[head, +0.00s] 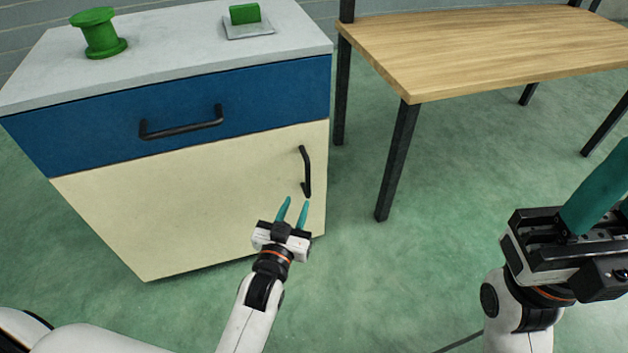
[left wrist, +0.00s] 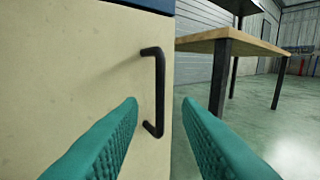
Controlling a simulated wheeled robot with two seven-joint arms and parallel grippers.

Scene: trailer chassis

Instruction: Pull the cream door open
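The cream door (head: 195,195) is the lower front of a cabinet and looks shut. Its black upright handle (head: 306,171) is near the door's right edge. In the left wrist view the handle (left wrist: 158,92) stands between and beyond the teal fingers, on the cream door (left wrist: 75,75). My left gripper (head: 294,206) is open and empty, just short of the handle's lower end, and does not appear to touch it. My right gripper (head: 597,195) is at the right edge, away from the cabinet; its fingertips are partly out of frame and its opening is unclear.
Above the door is a blue drawer (head: 190,110) with a black handle. On the grey cabinet top (head: 175,45) are a green spool (head: 99,34) and a green block (head: 245,14) on a small plate. A wooden table (head: 490,50) stands to the right. Green floor between them is clear.

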